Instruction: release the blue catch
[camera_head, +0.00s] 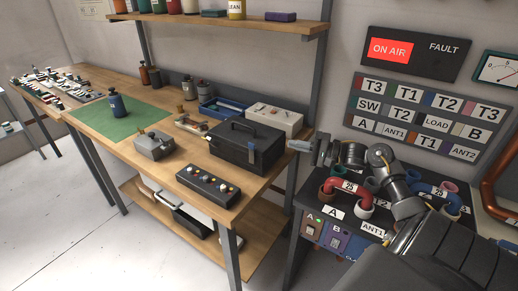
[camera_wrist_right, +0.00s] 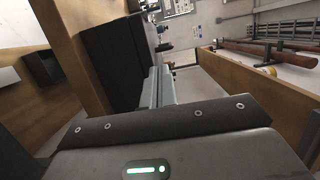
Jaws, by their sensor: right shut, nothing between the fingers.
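My right gripper (camera_head: 292,145) comes in from the right, just beyond the toolbox's right end. Its fingers are shut and empty, pointing toward the catch with a gap between them and it. In the right wrist view the closed fingers (camera_wrist_right: 160,87) lie close beside a large dark box side (camera_wrist_right: 112,65); I cannot make out the catch there. My left gripper is not in view.
A black control box with knobs (camera_head: 208,185) and a grey box (camera_head: 154,145) sit in front of the toolbox. A pale box (camera_head: 275,119) and blue tray (camera_head: 220,110) stand behind. The black rack with red and blue pipe links (camera_head: 345,190) is below my right arm.

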